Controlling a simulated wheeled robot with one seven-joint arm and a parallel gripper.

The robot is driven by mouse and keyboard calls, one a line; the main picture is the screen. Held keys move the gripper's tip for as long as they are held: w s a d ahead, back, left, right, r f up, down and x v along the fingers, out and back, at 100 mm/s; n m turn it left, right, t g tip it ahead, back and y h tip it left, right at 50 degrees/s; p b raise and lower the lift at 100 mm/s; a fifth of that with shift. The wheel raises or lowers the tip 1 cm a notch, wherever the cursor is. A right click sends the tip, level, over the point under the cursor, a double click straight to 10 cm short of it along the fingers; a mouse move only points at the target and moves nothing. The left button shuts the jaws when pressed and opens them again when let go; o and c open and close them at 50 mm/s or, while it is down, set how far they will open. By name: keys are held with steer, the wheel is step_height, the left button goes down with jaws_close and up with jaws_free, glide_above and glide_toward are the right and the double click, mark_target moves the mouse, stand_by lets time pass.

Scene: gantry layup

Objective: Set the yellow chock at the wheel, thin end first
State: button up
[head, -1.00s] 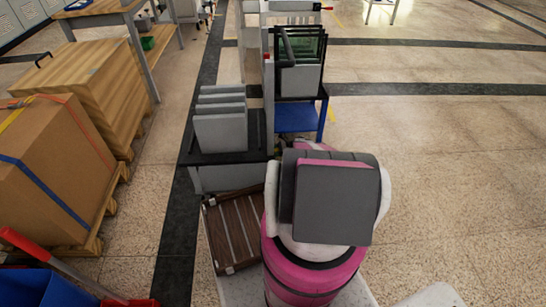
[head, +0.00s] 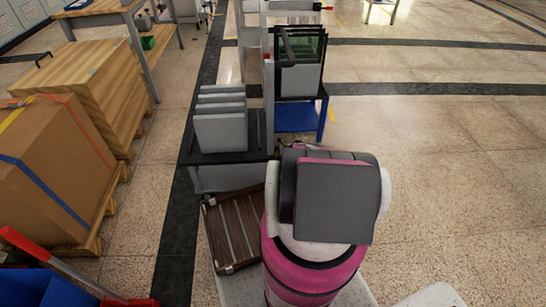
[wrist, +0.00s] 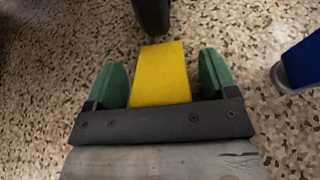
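The yellow chock (wrist: 161,75) shows in the wrist view, between the two green finger pads of my gripper (wrist: 164,80). A narrow gap shows between the chock and the right pad, and a thinner one on the left, so my gripper looks open around it. The chock's far end points at a dark wheel (wrist: 151,14) at the top edge of the view, with a small gap in the picture between them. The chock's near end is hidden behind the gripper body. Whether the chock rests on the floor is unclear. In the head view my arm hides the gripper and chock.
A blue part with a grey foot (wrist: 300,62) stands right of my gripper. In the head view, a black-topped cart (head: 258,140) holds grey panels (head: 221,125), with a blue stand (head: 297,118) behind it. Floor at right is clear.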

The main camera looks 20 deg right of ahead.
steer(key=shift+r, duration=0.1)
steer(key=shift+d+r, duration=0.2)
steer(key=v, duration=1.1)
steer(key=shift+s+d+r, duration=0.1)
steer(key=shift+d, duration=0.1)
